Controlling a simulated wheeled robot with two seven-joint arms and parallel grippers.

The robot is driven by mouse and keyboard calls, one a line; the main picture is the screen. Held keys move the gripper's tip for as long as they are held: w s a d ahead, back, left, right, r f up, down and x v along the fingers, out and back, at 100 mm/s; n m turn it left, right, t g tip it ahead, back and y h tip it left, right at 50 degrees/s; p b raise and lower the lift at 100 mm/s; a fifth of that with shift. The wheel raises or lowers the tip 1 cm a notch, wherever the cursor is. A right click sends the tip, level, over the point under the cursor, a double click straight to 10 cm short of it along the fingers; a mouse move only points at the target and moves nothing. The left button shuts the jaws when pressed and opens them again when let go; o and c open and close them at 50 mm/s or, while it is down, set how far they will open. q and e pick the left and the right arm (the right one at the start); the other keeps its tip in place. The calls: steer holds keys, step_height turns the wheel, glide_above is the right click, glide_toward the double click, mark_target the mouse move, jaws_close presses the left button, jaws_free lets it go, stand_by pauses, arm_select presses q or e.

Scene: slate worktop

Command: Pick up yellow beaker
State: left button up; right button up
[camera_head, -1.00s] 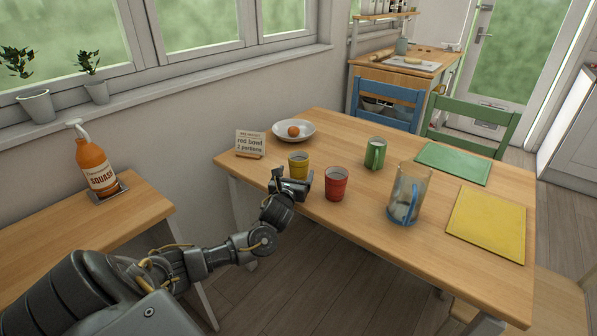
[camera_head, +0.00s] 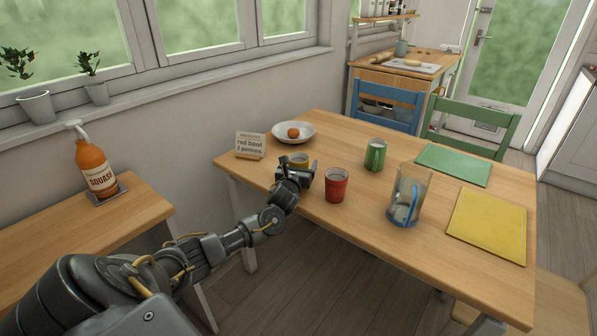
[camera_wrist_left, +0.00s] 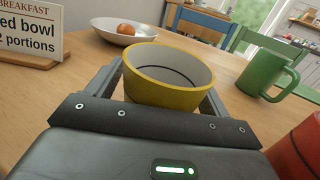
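The yellow beaker (camera_head: 298,158) stands upright on the wooden table near its left edge. It is partly hidden behind my left gripper (camera_head: 299,170) in the head view. In the left wrist view the yellow beaker (camera_wrist_left: 160,95) sits between the two fingers of my left gripper (camera_wrist_left: 163,96), one on each side. The fingers are spread wide, and I see no clear grip on the beaker; contact is hard to tell. The beaker's inside looks empty apart from a dark ring line. My right gripper is not in view.
A red cup (camera_head: 336,185) stands close to the right of the gripper. A green mug (camera_head: 375,155), a glass jug (camera_head: 409,195), a white bowl (camera_head: 294,132) with an orange fruit, and a breakfast sign (camera_head: 250,144) are also on the table (camera_head: 350,225).

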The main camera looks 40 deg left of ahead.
arm_select(q)
steer(key=c, duration=1)
steer(key=shift+o, duration=0.2)
